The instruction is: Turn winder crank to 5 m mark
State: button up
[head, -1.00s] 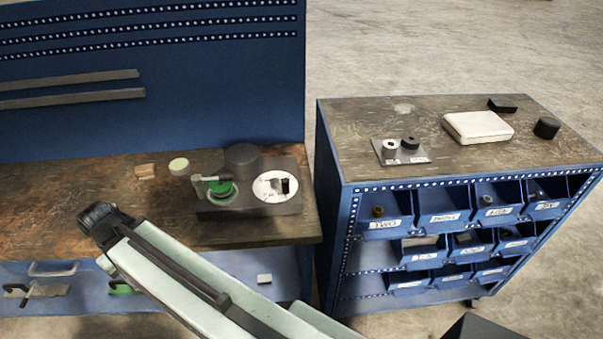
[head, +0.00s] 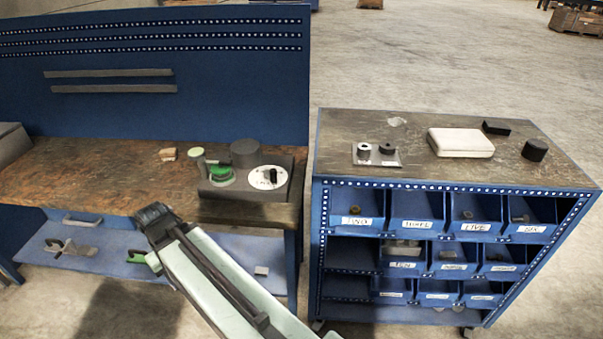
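The winder (head: 247,190) stands near the right end of the wooden bench, a dark grey box with a dark cylinder at its back. Its round white dial (head: 268,179) faces up on the right, with dark marks too small to read. On its left is a green spool or disc with a small crank (head: 221,174). My arm comes up from the bottom of the picture, and its dark end (head: 153,217) is in front of the bench edge, left of and nearer than the winder. It is apart from the crank. The gripper's fingers cannot be made out.
A pale round piece (head: 196,152) and a small wooden block (head: 168,154) lie on the bench left of the winder. A blue bin cabinet (head: 317,215) stands to the right, with a white case (head: 460,142) on top. The left bench top is mostly clear.

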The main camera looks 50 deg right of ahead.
aim_at(271, 175)
jog(key=u, duration=0.15)
jog(key=i, duration=0.95)
jog(key=z, duration=0.05)
